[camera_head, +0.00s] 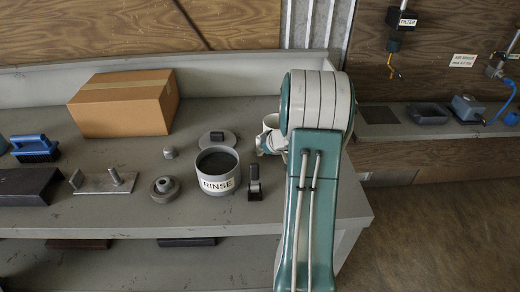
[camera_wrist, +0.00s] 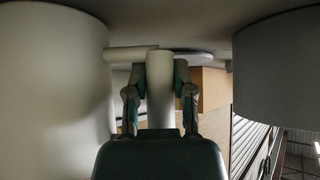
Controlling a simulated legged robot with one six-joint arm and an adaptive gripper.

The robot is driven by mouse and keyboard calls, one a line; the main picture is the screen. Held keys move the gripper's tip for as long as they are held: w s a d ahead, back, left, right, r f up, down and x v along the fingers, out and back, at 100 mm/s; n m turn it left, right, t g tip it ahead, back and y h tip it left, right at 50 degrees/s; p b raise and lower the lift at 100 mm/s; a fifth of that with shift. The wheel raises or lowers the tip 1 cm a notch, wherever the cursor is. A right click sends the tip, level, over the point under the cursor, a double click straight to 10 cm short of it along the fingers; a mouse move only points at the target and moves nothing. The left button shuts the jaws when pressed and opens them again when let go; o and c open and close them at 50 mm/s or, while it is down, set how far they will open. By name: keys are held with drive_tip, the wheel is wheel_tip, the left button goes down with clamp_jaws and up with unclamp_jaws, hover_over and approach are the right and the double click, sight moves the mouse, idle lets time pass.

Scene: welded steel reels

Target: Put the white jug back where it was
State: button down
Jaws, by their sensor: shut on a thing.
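The white jug fills the left side of the wrist view (camera_wrist: 50,90), which shows the bench upside down. My gripper (camera_wrist: 160,90) is shut on the jug's upright white handle, with one finger on each side. In the head view only a small part of the white jug (camera_head: 271,122) shows, at the left edge of my arm, right of the RINSE pot; my arm hides the rest. The jug's base is near the bench top; I cannot tell whether it touches.
The grey RINSE pot (camera_head: 217,172) stands open left of the jug. Its lid (camera_head: 218,138) lies behind it, and a black clamp-like part (camera_head: 254,184) stands beside it. A cardboard box (camera_head: 125,103) is at the back left. The bench (camera_head: 110,218) ends just right of my arm.

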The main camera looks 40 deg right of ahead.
drive_tip(key=shift+c, duration=2.3)
unclamp_jaws()
drive_tip(key=shift+d+f, duration=0.15)
drive_tip(key=shift+d, duration=0.15)
drive_tip(key=shift+a, duration=0.15)
